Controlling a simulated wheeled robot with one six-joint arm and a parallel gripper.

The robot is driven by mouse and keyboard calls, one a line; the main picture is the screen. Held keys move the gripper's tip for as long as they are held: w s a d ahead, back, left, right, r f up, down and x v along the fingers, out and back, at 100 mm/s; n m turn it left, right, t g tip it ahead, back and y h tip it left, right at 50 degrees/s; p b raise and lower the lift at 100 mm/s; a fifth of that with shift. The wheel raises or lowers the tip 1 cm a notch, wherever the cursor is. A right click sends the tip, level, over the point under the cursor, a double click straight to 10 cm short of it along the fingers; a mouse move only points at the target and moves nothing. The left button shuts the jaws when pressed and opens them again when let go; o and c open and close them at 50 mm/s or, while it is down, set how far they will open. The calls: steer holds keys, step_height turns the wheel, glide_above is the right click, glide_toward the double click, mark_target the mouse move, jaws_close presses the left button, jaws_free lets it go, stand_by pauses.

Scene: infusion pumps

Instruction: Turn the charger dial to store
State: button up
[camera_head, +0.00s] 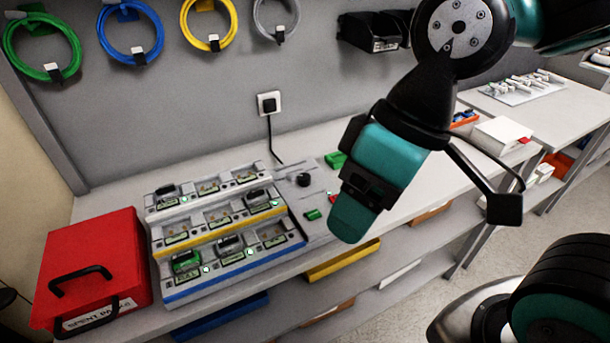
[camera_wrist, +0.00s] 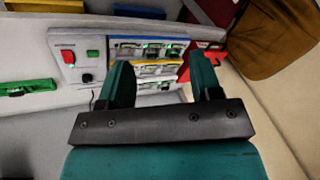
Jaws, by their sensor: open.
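The charger (camera_head: 230,266) is a grey stepped unit with white, yellow and blue-edged rows of bays, on the bench. Its control panel at the right end carries a round black dial (camera_head: 304,180) and a green piece (camera_head: 313,214). In the wrist view the dial (camera_wrist: 87,78) shows left of my fingers, below a red switch (camera_wrist: 68,57) and a green piece. The dial's setting is too small to read. My gripper (camera_head: 352,212) is open and empty, right of the dial and apart from it. Its two teal fingers (camera_wrist: 163,80) show in the wrist view.
A red box (camera_head: 95,265) with a black handle stands left of the charger. A black cable runs from a wall socket (camera_head: 269,103) behind the charger. Coiled cables hang on the wall. A green item (camera_head: 336,159) lies behind my gripper. Bench to the right is partly clear.

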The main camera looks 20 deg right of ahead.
steer(key=w+d+n+h, duration=0.1)
steer(key=w+n+h, duration=0.15)
steer(key=w, duration=1.35)
steer(key=n+h, duration=0.2)
steer(key=n, duration=0.1)
glide_toward(304, 176)
step_height(304, 176, down, 9)
steer(key=p, duration=0.3)
steer(key=shift+d+f, duration=0.15)
steer(key=c, duration=0.9)
